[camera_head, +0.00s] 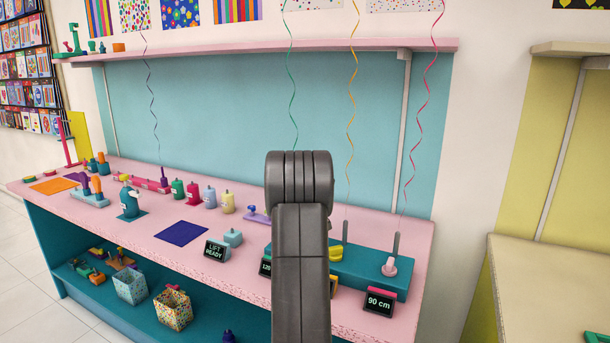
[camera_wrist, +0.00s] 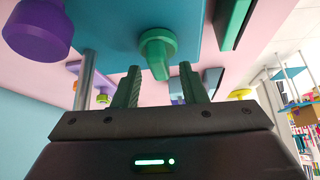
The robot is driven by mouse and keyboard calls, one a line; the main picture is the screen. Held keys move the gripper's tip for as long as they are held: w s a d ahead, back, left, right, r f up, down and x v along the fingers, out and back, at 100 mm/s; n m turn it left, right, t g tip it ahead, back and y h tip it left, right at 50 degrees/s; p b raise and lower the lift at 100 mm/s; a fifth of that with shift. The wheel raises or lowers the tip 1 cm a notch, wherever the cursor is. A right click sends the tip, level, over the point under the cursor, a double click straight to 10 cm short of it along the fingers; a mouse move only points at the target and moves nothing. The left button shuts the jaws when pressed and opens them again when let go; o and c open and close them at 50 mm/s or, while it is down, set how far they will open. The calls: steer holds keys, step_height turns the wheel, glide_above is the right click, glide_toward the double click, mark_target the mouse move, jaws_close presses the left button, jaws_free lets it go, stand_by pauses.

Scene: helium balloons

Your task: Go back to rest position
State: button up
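My arm (camera_head: 300,250) rises in the middle of the head view and hides my gripper there. In the wrist view my gripper (camera_wrist: 160,68) shows two green fingers standing apart, with nothing seen held between them. A purple rounded piece (camera_wrist: 38,28) is at upper left, and a metal post (camera_wrist: 86,78) stands left of the fingers. In the head view a teal stand (camera_head: 365,270) with upright posts is partly behind my arm.
The pink counter (camera_head: 150,225) holds several coloured weights (camera_head: 210,197), a blue mat (camera_head: 181,233) and a "90 cm" sign (camera_head: 379,302). Green, orange and red ribbons (camera_head: 413,130) hang above the stand. A beige counter (camera_head: 550,280) is at right.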

step_height(320, 180, down, 3)
steer(key=shift+r+b, duration=0.2)
steer(key=shift+b, duration=0.2)
steer(key=shift+r+m+p, duration=0.3)
steer(key=shift+r+p, duration=0.05)
steer(key=shift+m+t+h+p, duration=0.35)
steer(key=shift+m+t, duration=0.25)
steer(key=shift+m, duration=0.3)
